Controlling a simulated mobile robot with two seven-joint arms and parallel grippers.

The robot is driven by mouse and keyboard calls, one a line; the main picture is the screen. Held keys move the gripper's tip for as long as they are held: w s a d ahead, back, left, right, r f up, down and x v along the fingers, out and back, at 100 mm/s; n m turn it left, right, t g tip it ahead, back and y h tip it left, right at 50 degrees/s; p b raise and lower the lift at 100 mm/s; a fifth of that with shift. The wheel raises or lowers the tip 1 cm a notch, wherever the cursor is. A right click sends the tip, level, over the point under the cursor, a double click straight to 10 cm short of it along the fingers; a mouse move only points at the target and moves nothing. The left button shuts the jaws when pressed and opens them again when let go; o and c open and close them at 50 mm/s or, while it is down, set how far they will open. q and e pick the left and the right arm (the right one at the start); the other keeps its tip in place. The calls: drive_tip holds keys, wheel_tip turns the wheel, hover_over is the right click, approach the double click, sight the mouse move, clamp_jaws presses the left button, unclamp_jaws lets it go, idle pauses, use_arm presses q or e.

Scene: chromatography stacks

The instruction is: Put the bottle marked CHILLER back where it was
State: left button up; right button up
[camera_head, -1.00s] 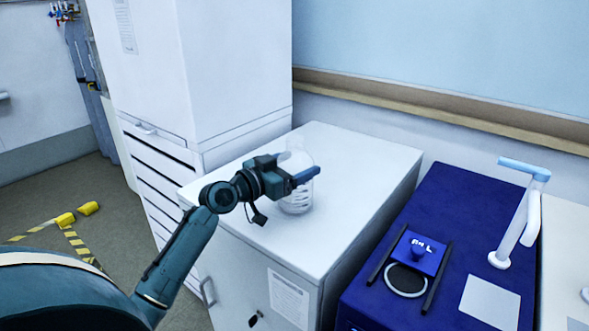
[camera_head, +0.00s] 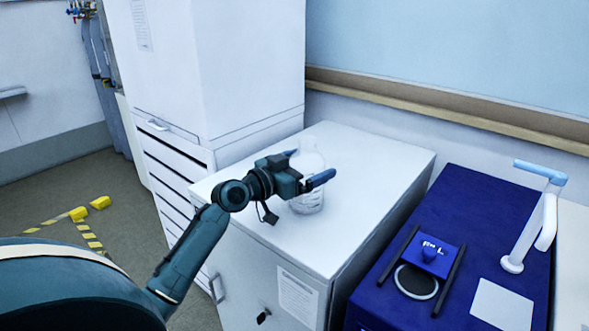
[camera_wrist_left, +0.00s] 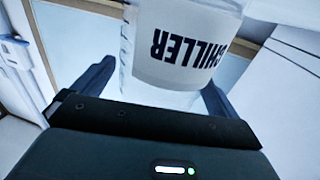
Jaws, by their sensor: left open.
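The clear bottle (camera_head: 309,199) stands upright on the white cabinet top (camera_head: 375,165). In the left wrist view, the bottle (camera_wrist_left: 185,45) fills the top middle, with CHILLER on its label, upside down. My left gripper (camera_head: 312,172) is at the bottle, with its fingers on either side of it. The fingers also show in the left wrist view (camera_wrist_left: 157,88), spread apart. The gripper hides part of the bottle in the head view. My right gripper is out of sight.
A tall white cabinet (camera_head: 250,70) stands behind and left of the bottle. A dark blue unit (camera_head: 470,200) with a blue plate (camera_head: 426,255) and a white and blue handle (camera_head: 535,215) is at the right. The cabinet top around the bottle is clear.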

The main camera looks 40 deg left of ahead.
use_arm(q)
drive_tip(key=b+v, duration=0.2)
drive_tip(key=v, duration=1)
drive_tip(key=shift+r+b, duration=0.2)
drive_tip(key=shift+b, duration=0.1)
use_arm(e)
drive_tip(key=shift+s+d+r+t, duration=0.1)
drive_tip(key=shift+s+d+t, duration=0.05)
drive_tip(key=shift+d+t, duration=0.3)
